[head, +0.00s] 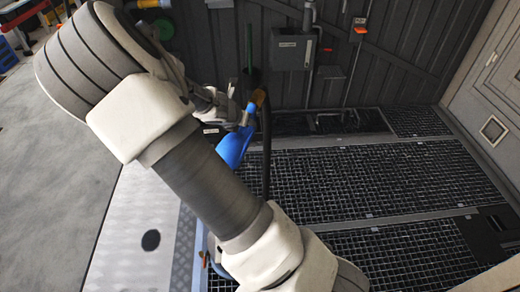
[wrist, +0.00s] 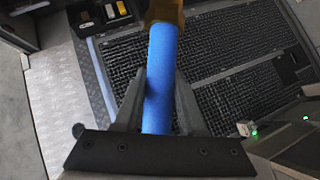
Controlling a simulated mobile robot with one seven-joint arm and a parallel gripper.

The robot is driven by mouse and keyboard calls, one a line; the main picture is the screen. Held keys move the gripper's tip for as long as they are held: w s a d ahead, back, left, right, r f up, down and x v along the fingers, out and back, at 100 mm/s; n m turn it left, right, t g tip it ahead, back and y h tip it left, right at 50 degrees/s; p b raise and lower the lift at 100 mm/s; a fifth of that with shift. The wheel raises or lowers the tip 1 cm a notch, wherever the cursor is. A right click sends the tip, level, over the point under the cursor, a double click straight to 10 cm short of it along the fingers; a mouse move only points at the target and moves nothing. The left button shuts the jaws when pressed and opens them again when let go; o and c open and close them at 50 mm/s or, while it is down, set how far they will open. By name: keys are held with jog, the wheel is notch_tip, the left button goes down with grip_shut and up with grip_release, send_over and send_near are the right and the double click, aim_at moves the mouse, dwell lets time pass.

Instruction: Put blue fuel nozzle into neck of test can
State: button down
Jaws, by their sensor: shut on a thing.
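The blue fuel nozzle (wrist: 160,70) runs up the middle of the wrist view, between the two fingers of my gripper (wrist: 158,98). My gripper is shut on its blue body. A brass-coloured part (wrist: 166,12) sits at its far end and is cut off by the top edge. In the head view the blue nozzle (head: 235,147) hangs tilted beside my arm, which hides part of it; my gripper (head: 238,122) is partly hidden there. I cannot make out the test can or its neck in either view.
A black hose (head: 266,155) hangs from near the nozzle's brass end. Dark floor grating (head: 380,175) spreads to the right, with a chequered metal strip (head: 150,215) at left. A grey box (head: 291,50) is on the back wall. A blue curved edge (head: 211,256) shows behind my arm.

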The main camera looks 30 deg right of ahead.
jog(key=w+d+f+m+g+h+b, duration=0.1)
jog(key=d+f+m+g+h+b, duration=0.1)
jog(key=d+f+m+b, duration=0.3)
notch_tip(320, 180, down, 5)
jog(key=g+b, duration=0.1)
jog(key=b, duration=0.3)
jog(key=shift+w+d, duration=0.25)
jog(key=shift+d, duration=0.1)
notch_tip(320, 180, down, 5)
jog(key=b, duration=0.4)
jog(key=shift+r, duration=0.2)
jog(key=shift+f, duration=0.7)
jog(key=shift+f+b, duration=0.95)
jog(key=shift+f, duration=0.55)
